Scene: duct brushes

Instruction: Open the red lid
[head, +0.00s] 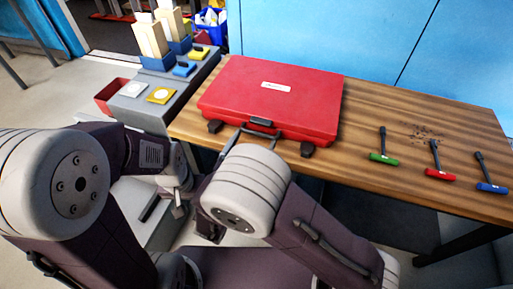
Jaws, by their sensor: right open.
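The red case (270,100) lies flat on the wooden table, and its red lid (240,85) with a small white label is down. Two dark latches (214,127) (307,150) stick out at its front edge, with a dark centre piece between them.
A grey stand (150,107) with pads and blocks is at left, beside a red bin (112,95). A blue wall (380,40) rises behind the table.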

